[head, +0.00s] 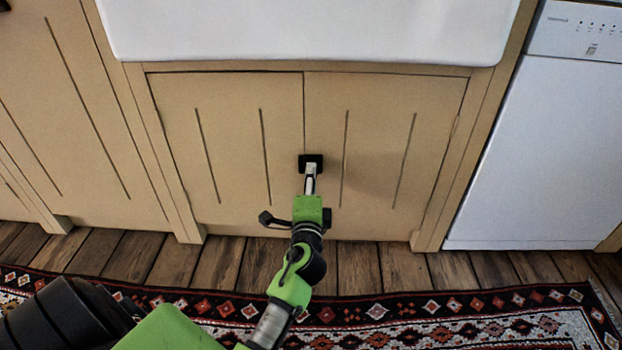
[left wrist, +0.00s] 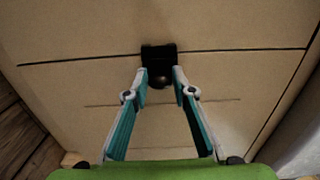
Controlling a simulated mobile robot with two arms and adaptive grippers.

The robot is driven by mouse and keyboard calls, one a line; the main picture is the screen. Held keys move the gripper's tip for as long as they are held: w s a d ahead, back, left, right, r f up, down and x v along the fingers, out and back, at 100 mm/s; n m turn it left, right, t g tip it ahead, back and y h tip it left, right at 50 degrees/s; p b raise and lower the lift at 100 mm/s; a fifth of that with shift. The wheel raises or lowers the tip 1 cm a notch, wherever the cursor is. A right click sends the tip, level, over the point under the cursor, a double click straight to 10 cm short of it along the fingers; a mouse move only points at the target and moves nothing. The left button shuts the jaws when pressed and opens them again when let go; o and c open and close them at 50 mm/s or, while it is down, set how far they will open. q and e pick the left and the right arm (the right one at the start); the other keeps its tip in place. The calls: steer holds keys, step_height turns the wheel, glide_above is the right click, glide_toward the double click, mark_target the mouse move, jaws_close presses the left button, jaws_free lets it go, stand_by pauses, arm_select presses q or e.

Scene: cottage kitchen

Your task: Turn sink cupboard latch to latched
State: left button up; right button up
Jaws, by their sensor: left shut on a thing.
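The sink cupboard (head: 230,130) has two shut tan doors below the white sink. Its black latch (head: 311,159) sits across the seam between the doors, near mid-height. My left gripper (head: 310,178) reaches up to the latch from below and is shut on its knob. In the left wrist view, the gripper's fingers (left wrist: 161,80) stand on either side of the dark round knob, and the black latch plate (left wrist: 158,55) shows behind it. The fingers partly hide the knob, so I cannot tell which way the latch is turned. My right gripper is not in view.
The white sink (head: 310,30) overhangs the doors. A white dishwasher (head: 545,150) stands at the right. A patterned rug (head: 400,318) lies on the wooden floor (head: 215,262) in front. The door faces around the latch are clear.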

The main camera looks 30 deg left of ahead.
arm_select(q)
steer(key=o, duration=1.1)
steer(key=shift+v, duration=3.75)
